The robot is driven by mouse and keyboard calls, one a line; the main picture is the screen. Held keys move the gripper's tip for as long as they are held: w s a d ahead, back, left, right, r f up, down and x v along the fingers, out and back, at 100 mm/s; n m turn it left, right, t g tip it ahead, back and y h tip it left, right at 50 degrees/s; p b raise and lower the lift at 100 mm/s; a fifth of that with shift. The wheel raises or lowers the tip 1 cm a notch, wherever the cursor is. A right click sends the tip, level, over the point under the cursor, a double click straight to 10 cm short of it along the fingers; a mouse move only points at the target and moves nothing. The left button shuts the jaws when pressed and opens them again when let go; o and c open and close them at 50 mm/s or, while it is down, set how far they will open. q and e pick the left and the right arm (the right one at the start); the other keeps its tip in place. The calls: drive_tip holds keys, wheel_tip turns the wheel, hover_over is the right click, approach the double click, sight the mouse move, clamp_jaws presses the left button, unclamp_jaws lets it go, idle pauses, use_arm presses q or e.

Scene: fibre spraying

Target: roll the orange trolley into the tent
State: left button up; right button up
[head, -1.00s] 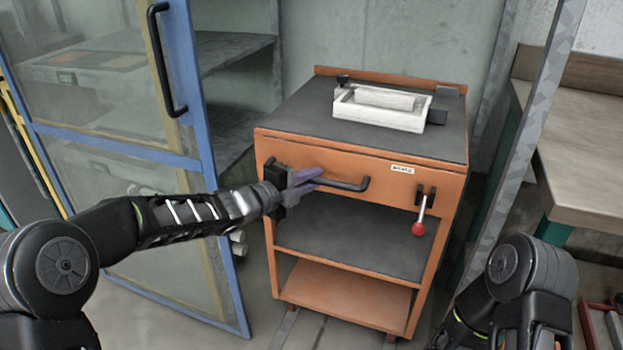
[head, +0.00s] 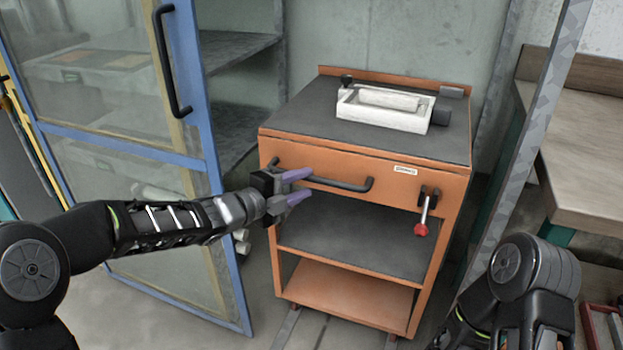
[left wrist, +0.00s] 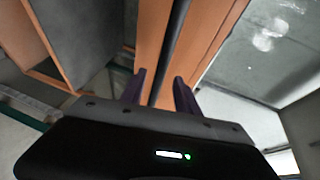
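The orange trolley (head: 425,180) stands upright between a blue-framed door and a grey post, a pale wall behind it. A dark bar handle (head: 345,186) runs across its front; it also shows in the left wrist view (left wrist: 176,45). My left gripper (head: 298,186) is at the handle's left end, its purple fingers spread. In the left wrist view the open fingers (left wrist: 160,92) lie either side of the bar's line, with gaps; I cannot tell how deep the bar sits. Of my right arm only links show, at lower right. I cannot tell which structure is the tent.
A white tray (head: 347,111) sits on the trolley top. A red-knobbed lever (head: 422,229) hangs on its front. The blue-framed door (head: 213,185) stands open at left, near my left arm. A grey post (head: 527,140) and a workbench (head: 590,190) are at right.

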use_arm(q)
drive_tip(key=v, duration=0.3)
drive_tip(key=shift+s, duration=0.15)
drive_tip(key=shift+a, duration=0.1)
